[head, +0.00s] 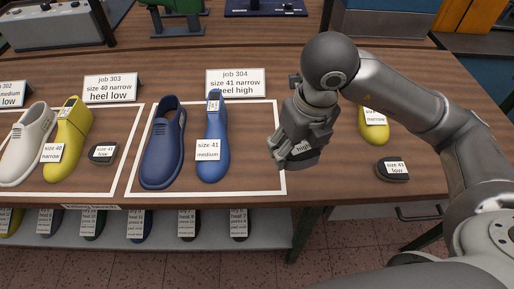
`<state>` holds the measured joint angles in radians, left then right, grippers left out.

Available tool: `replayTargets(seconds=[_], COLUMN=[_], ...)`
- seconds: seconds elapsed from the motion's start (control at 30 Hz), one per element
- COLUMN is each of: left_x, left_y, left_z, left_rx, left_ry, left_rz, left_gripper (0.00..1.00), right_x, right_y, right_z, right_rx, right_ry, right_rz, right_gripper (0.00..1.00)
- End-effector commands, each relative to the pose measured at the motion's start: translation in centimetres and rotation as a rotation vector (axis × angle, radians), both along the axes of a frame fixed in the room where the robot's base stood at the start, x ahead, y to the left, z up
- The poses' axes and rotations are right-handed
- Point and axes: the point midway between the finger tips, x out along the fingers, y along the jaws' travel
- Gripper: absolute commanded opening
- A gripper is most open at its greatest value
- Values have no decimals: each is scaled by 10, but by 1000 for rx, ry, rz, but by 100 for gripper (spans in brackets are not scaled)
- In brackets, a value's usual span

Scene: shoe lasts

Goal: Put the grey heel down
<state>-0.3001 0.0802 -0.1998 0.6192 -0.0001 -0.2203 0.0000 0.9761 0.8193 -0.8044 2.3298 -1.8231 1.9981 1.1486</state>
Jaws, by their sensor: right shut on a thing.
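My right gripper (292,148) is shut on a dark grey heel (306,159) whose white label reads "high" where it shows. The fingers hide much of the heel. It is over the right edge of the job 304 white outline (281,178); whether it touches the table I cannot tell. Inside that outline stand a dark blue shoe (163,145) and a blue last (215,125) labelled "size 41 medium". The job 304 card (236,83) behind reads "size 41 narrow, heel high". My left gripper is out of view.
Right of my gripper are a yellow last (373,132) labelled narrow and a grey heel (393,172) labelled low. At left, the job 303 outline holds a yellow last (73,136) and a grey heel (103,154). Bare table lies between the blue last and my gripper.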

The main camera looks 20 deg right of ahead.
Motion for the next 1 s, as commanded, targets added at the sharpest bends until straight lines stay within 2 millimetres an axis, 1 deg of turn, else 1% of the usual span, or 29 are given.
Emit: replayTargets(seconds=[0.07,0.37,0.4,0.5,0.53,0.6,0.7,0.93,1.0], left_x=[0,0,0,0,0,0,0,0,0], left_y=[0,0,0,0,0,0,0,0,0], left_z=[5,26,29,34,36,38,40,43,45], left_rx=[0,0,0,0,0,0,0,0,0], left_ry=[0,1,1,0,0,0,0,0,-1], left_rz=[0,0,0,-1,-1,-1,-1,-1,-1], left_gripper=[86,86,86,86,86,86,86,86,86], right_x=[11,76,83,98,103,111,119,128,128], right_y=[4,25,27,31,33,35,38,41,41], right_z=[-4,-32,-36,-59,-64,-75,-85,-97,-107], right_rx=[1,1,-1,-2,-1,-1,0,0,-1], right_ry=[5,4,6,9,7,5,3,3,6], right_rz=[-8,-6,-4,-4,-4,-4,-3,-2,-3], right_gripper=[35,35,35,35,35,35,35,35,35])
